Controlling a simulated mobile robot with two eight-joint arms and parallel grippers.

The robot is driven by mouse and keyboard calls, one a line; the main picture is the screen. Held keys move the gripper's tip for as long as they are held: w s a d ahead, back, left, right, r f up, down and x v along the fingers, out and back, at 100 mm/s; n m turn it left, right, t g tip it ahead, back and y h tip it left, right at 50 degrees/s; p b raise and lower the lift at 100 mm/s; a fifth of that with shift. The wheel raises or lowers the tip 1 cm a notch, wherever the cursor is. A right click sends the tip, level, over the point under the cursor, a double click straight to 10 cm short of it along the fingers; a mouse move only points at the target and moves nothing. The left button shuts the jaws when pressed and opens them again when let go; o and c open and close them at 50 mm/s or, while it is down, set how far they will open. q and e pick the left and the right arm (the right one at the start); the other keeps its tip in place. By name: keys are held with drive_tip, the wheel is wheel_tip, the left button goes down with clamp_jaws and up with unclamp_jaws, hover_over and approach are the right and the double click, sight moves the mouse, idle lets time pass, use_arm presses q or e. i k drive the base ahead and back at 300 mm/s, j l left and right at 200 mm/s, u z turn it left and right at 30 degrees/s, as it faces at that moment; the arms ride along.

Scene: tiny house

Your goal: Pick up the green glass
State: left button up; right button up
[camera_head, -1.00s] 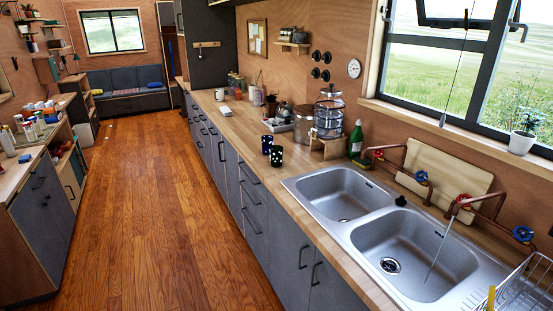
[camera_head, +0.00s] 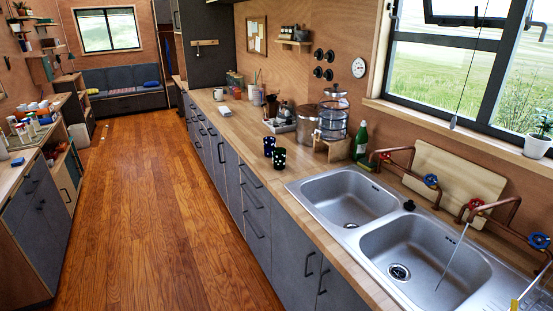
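Two small dark glasses with pale spots stand upright on the wooden counter, left of the sink. The nearer glass (camera_head: 279,158) has spots that look greenish. The farther glass (camera_head: 269,146) stands just behind it, slightly left, and looks more bluish-black. At this size I cannot be sure which one is green. Neither of my grippers shows in the head view, and nothing of my arms can be made out.
The counter (camera_head: 235,135) runs along the right. A double sink (camera_head: 350,197) lies nearer than the glasses. A glass dispenser (camera_head: 331,121) on a wooden stand and a green bottle (camera_head: 360,139) stand behind them. The wooden floor (camera_head: 150,200) is clear.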

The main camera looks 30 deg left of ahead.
sight(279, 154)
drive_tip(key=i+j, duration=0.15)
drive_tip(key=j, duration=0.25)
drive_tip(key=i+j, duration=0.2)
drive_tip(key=j, duration=0.15)
drive_tip(key=i+j, duration=0.15)
drive_tip(key=j, duration=0.25)
drive_tip(key=i+j, duration=0.15)
drive_tip(key=j, duration=0.2)
drive_tip(key=i+j+z, duration=0.1)
drive_tip(key=j, duration=0.3)
drive_tip(key=i+j, duration=0.25)
drive_tip(key=j, duration=0.15)
drive_tip(key=i+j, duration=0.15)
drive_tip(key=j, duration=0.25)
drive_tip(key=i+j, duration=0.15)
drive_tip(key=j, duration=0.25)
drive_tip(key=i+j, duration=0.2)
drive_tip(key=j, duration=0.15)
drive_tip(key=i+j, duration=0.4)
drive_tip(key=j, duration=0.25)
drive_tip(key=i+j, duration=0.25)
drive_tip(key=j+z, duration=0.05)
drive_tip(key=j, duration=0.05)
